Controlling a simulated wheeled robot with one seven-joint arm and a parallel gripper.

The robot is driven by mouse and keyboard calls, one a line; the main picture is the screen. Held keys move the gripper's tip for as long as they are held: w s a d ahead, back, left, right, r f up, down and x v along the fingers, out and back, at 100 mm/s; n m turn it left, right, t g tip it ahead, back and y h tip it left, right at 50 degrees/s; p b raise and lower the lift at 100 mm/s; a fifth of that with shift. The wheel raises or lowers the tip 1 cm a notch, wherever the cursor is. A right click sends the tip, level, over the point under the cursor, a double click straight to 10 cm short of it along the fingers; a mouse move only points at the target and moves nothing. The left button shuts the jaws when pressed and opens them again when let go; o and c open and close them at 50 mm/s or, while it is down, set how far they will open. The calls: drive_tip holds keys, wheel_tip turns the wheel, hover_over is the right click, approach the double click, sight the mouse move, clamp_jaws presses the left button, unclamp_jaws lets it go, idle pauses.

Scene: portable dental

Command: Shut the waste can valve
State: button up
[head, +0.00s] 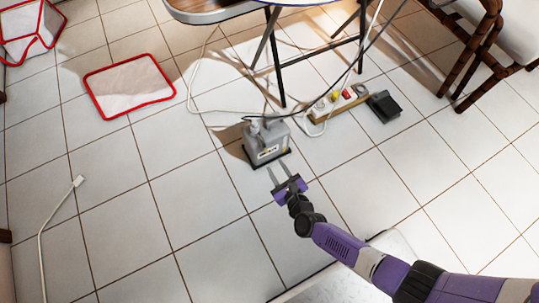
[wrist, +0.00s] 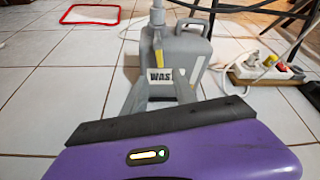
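The grey waste can (head: 268,142) stands upright on a dark base on the floor, its label facing my gripper. In the wrist view, the can (wrist: 187,50) is straight ahead, with a grey upright fitting (wrist: 157,17) at its left front. A narrow yellow piece (wrist: 158,60) hangs below this fitting; it looks like the valve handle, but I cannot tell its exact position. My gripper (head: 278,169) is low in front of the can, pointing at it. Its two grey fingers (wrist: 161,76) are apart with nothing between them. They partly cover the can's lower front.
A power strip (head: 338,104) with plugs and a black pedal (head: 383,106) lie right of the can. Table legs (head: 276,60) and loose cables stand behind it. A red-edged white mat (head: 129,85) lies back left. The tiles left of the can are mostly clear.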

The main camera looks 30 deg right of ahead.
sight(267, 152)
drive_tip(key=shift+m, duration=0.7)
drive_tip(key=b+x, duration=0.4)
drive_tip(key=x, duration=0.2)
drive_tip(key=shift+w+f+b, duration=0.1)
drive_tip(key=shift+w+b, duration=0.2)
drive_tip(key=shift+w+f+b, duration=0.1)
drive_tip(key=shift+w+b, duration=0.25)
drive_tip(key=shift+w, duration=0.3)
clamp_jaws()
